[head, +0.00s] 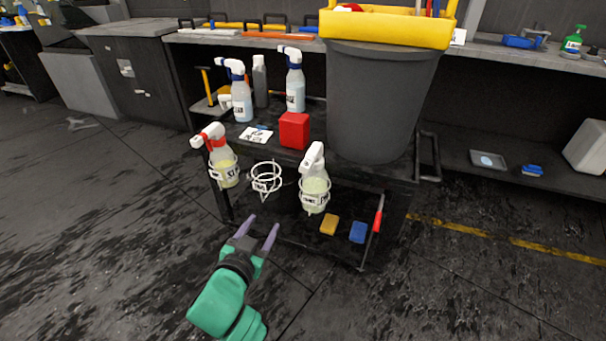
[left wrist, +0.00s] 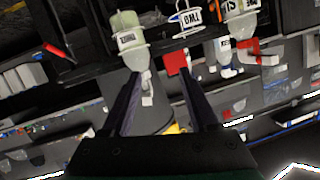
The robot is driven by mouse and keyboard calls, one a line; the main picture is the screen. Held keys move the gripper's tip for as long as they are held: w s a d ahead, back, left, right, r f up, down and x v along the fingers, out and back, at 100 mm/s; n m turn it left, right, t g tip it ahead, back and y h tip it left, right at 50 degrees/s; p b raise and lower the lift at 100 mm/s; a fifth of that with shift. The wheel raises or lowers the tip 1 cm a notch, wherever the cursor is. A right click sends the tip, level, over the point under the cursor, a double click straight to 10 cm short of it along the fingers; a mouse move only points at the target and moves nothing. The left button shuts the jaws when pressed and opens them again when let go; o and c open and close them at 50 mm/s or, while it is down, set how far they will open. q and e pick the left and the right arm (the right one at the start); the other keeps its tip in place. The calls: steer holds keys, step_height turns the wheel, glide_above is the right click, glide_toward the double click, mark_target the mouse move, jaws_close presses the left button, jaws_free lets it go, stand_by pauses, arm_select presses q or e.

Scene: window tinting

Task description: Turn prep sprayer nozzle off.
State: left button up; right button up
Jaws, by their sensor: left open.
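Spray bottles stand on and along a dark cart. A white-headed bottle (head: 315,190) sits in a white ring holder at the cart's front. In the left wrist view a white-headed bottle (left wrist: 132,40) shows upside down, its nozzle between the fingers in the picture. A red-and-white-headed bottle (head: 222,165) sits in another ring at left, and an empty ring holder (head: 266,178) hangs between them. Two blue-and-white-headed bottles (head: 241,100) (head: 295,90) stand on the cart top. I cannot read which is the prep sprayer. My left gripper (head: 264,222) is open and empty, in front of and below the rings.
A red box (head: 294,130) and a grey bin (head: 380,105) stand on the cart. A yellow sponge (head: 329,224) and a blue sponge (head: 358,232) lie on its lower shelf, beside a red-handled tool (head: 378,214). The floor at left is clear.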

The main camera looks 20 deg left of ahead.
mark_target(303, 171)
arm_select(q)
steer(key=d+r+m+t+h, duration=0.2)
steer(key=d+r+t, duration=0.1)
steer(key=d+r, duration=0.25)
steer(key=w, duration=1.4)
steer(key=shift+w+r, duration=0.25)
steer(key=shift+r, duration=0.15)
steer(key=shift+w, duration=0.3)
arm_select(e)
steer(key=shift+g, duration=0.3)
steer(key=f, duration=0.1)
steer(key=s+f, duration=0.1)
steer(key=f, duration=0.1)
steer(key=s+f, duration=0.1)
steer(key=shift+s+f, duration=0.1)
steer(key=shift+f, duration=0.2)
